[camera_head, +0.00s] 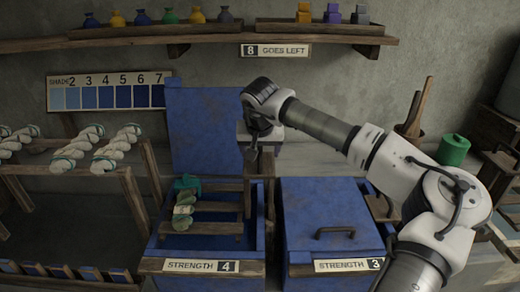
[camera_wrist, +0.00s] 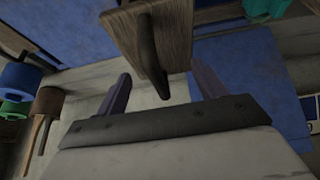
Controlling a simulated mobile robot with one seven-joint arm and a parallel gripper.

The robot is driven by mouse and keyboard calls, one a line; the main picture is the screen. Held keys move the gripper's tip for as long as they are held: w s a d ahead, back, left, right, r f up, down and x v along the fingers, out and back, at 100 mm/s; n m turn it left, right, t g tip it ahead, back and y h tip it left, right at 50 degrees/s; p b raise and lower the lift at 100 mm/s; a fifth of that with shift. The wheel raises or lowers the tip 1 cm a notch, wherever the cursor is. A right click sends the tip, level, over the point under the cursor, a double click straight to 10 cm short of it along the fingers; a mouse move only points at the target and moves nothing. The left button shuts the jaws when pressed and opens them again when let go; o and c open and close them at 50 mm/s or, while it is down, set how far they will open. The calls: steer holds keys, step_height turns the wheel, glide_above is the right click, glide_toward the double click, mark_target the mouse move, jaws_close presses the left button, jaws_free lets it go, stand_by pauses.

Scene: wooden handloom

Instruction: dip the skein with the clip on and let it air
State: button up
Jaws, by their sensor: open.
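In the head view, a green-tan skein (camera_head: 183,212) with a teal clip (camera_head: 187,183) on its upper end lies across wooden bars inside the open blue vat labelled STRENGTH 4 (camera_head: 200,265). That vat's blue lid (camera_head: 203,130) stands upright behind it. My gripper (camera_head: 256,152) is above the vat's right rear side, apart from the skein. In the wrist view, my gripper (camera_wrist: 163,90) is open, its two fingers spread on either side of a dark curved handle (camera_wrist: 150,55) on a wooden board (camera_wrist: 168,25). I cannot tell whether they touch it.
A second vat labelled STRENGTH 3 (camera_head: 345,266) stands to the right with its handled lid (camera_head: 330,215) down. Pale skeins (camera_head: 117,148) lie on a wooden rack at left. A shade card (camera_head: 110,92) and a GOES LEFT sign (camera_head: 276,50) are at the wall.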

steer(key=o, duration=0.4)
step_height(320, 180, up, 7)
steer(key=p, duration=0.5)
